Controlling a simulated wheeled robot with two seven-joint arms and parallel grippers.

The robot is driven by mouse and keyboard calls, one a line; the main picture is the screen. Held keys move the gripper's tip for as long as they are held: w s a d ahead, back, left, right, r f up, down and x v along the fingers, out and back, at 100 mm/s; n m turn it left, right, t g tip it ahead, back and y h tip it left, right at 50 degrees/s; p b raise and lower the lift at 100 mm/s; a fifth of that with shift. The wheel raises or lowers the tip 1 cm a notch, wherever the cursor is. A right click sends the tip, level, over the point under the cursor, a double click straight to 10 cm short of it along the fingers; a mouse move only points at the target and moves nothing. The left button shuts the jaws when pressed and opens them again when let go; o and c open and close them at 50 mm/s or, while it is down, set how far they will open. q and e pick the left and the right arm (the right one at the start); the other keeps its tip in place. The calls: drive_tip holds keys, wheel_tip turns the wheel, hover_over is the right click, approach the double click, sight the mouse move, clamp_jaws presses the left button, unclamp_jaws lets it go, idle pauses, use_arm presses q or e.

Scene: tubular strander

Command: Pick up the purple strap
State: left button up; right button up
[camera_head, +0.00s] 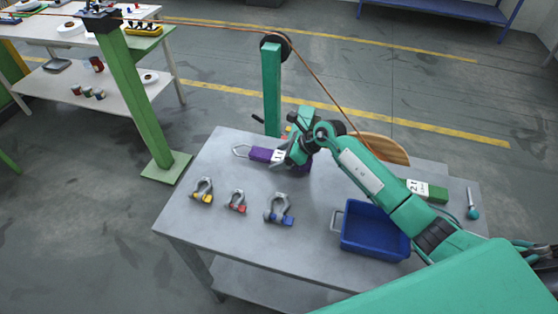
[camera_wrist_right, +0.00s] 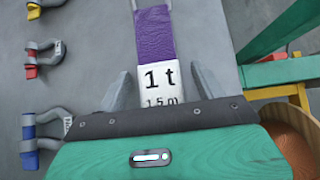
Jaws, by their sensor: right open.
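The purple strap (camera_head: 262,154) lies on the grey table near its back edge, with a pale loop at its left end. In the right wrist view the purple strap (camera_wrist_right: 155,38) runs down from the top to a white label (camera_wrist_right: 160,80) reading "1 t 1.5 m". My right gripper (camera_head: 288,156) is over the strap at the label. In the wrist view its open fingers (camera_wrist_right: 163,85) stand on either side of the label, with gaps visible. The strap's near part is hidden by the gripper body. My left gripper is not in view.
Shackles with yellow (camera_head: 203,191), red (camera_head: 237,202) and blue (camera_head: 279,210) pins stand at the table's left and middle. A blue bin (camera_head: 374,232), a green labelled item (camera_head: 437,192) and a wooden disc (camera_head: 388,149) are to the right. A green post (camera_head: 271,90) rises behind the table.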

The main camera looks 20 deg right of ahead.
drive_tip(key=shift+r, duration=0.1)
drive_tip(key=c, duration=1.3)
